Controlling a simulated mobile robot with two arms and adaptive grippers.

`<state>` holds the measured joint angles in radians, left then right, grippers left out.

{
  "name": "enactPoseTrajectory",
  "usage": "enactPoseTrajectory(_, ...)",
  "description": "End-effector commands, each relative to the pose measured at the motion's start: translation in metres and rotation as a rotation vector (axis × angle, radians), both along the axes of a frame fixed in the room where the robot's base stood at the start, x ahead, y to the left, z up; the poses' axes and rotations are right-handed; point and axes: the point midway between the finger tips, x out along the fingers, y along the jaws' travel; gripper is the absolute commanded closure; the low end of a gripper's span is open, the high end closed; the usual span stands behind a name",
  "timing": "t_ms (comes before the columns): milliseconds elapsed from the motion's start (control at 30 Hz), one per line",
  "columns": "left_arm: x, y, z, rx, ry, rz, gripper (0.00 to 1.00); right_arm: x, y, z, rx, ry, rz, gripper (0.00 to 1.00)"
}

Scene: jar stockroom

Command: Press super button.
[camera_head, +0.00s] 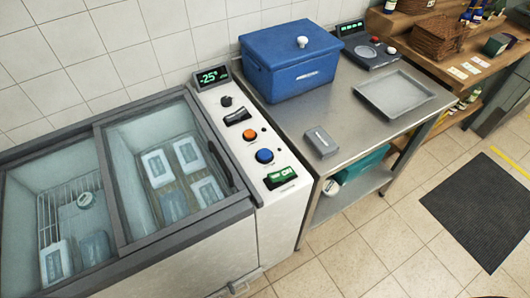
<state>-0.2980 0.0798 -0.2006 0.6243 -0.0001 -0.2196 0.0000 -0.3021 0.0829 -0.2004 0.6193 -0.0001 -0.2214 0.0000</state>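The freezer's white control panel (247,150) runs along the right side of the freezer. At its far end a green display (213,76) reads about -25°. Below it are a small black knob (226,101), a larger black control (238,117), an orange round button (249,134), a blue round button (264,155) and a green lit switch (280,177). I cannot read a "super" label on any of them. No gripper is seen near the panel, and neither gripper can be made out in view.
The freezer's sliding glass lids (170,168) are closed over white tubs. A steel table (345,125) to the right holds a blue lidded box (291,68), a grey tray (395,93), a scale (368,48) and a small grey box (320,142). A dark mat (480,205) lies on open floor.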

Motion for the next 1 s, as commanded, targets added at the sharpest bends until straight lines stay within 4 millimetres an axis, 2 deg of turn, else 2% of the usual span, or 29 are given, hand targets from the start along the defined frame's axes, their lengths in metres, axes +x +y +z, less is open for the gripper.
enactPoseTrajectory(1000,-0.0073,0.0040,-0.0005,0.005,0.011,0.000,1.00,0.0033,0.0059,0.0002,0.008,-0.006,-0.002,0.17)
